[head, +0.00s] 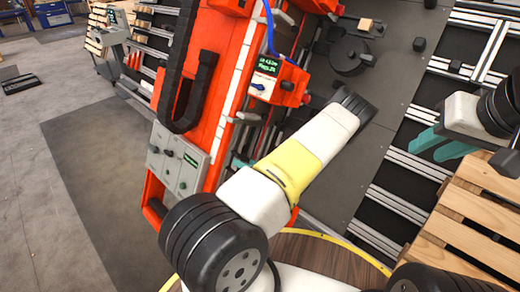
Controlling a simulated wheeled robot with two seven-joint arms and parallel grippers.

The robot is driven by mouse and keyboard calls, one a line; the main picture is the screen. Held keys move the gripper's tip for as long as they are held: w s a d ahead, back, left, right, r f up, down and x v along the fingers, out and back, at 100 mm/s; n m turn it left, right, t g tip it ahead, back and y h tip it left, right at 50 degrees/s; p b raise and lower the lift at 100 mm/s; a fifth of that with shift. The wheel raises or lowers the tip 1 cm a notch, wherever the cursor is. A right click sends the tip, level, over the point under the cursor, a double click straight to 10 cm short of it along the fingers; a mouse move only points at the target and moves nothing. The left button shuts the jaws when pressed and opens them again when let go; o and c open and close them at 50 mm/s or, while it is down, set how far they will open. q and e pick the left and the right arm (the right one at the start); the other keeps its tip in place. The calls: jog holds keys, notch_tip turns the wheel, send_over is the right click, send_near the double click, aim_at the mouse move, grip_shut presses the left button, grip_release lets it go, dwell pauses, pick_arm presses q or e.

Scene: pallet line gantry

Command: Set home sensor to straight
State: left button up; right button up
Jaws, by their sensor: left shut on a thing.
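The orange machine (223,60) stands left of centre. An orange box (282,82) with a small green-lit display and a blue knob (257,87) sits on its side. I cannot pick out the home sensor for certain. My left arm crosses the middle and hides most of my left gripper; a bit of its teal finger (240,161) shows low beside the machine. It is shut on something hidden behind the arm. My right gripper (424,148) is at the right, its teal fingers apart and empty, above the dark deck and rails.
Wooden slats (475,215) lie at the lower right. A black round part (348,55) is on the dark plate. Open floor (60,150) lies to the left.

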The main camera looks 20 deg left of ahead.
pick_arm(q)
jog(key=o, duration=1.4)
jog(key=v, duration=0.7)
jog(key=shift+s+d, duration=0.1)
jog(key=shift+d, duration=0.25)
